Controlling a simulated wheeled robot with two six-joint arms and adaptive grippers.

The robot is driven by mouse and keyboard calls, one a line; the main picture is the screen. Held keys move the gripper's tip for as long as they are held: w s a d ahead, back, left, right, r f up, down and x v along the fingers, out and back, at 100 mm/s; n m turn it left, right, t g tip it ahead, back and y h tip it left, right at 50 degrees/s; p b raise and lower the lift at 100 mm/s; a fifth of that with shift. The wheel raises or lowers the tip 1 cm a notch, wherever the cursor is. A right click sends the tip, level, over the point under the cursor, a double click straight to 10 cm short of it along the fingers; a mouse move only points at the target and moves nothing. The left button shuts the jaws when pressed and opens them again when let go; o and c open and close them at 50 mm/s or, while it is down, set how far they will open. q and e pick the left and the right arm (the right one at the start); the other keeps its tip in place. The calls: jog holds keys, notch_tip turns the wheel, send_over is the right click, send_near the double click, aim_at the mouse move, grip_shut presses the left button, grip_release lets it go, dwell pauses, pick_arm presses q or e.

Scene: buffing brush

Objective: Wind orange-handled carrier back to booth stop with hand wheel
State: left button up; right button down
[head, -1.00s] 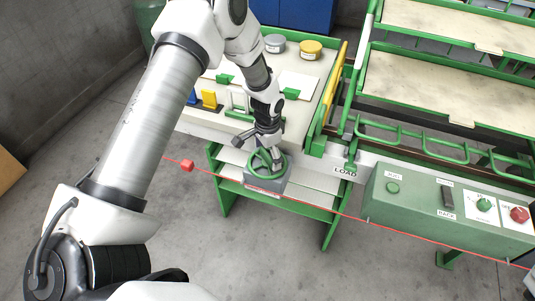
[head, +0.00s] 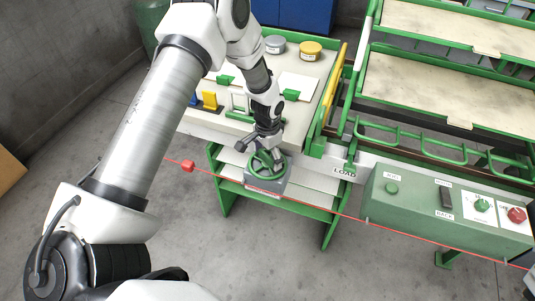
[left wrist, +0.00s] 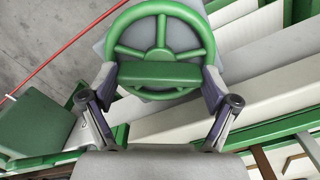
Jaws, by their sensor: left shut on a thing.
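The green spoked hand wheel (head: 268,163) sits on a grey box (head: 266,184) in front of the bench. My left gripper (head: 266,143) is at its far side, shut on the wheel. In the left wrist view the wheel (left wrist: 160,19) fills the upper middle, and my left gripper's fingers (left wrist: 160,82) stand at both ends of a broad green piece at the near rim. A yellow-orange bar (head: 336,82) lies along the bench's right side; I cannot tell whether it belongs to the carrier. My right gripper is out of view.
A green control box (head: 420,205) with buttons and switches stands at right. The bench (head: 314,67) carries tins and small blocks. Green-framed trays (head: 420,85) stand at the back right. Grey floor lies left.

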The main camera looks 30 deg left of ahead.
aim_at(268, 155)
pick_arm(q)
jog(key=n+p, duration=0.3)
jog(key=n, duration=0.2)
jog(key=shift+r, duration=0.15)
jog(key=n+p, duration=0.3)
jog(key=n, duration=0.2)
jog(key=shift+n, duration=0.3)
jog(key=n+p, duration=0.4)
jog(key=n, duration=0.1)
jog(key=shift+n+p, duration=1.2)
jog(key=shift+n, duration=1.2)
jog(key=o, duration=0.9)
notch_tip(268, 155, up, 12)
jog(key=shift+f, duration=0.2)
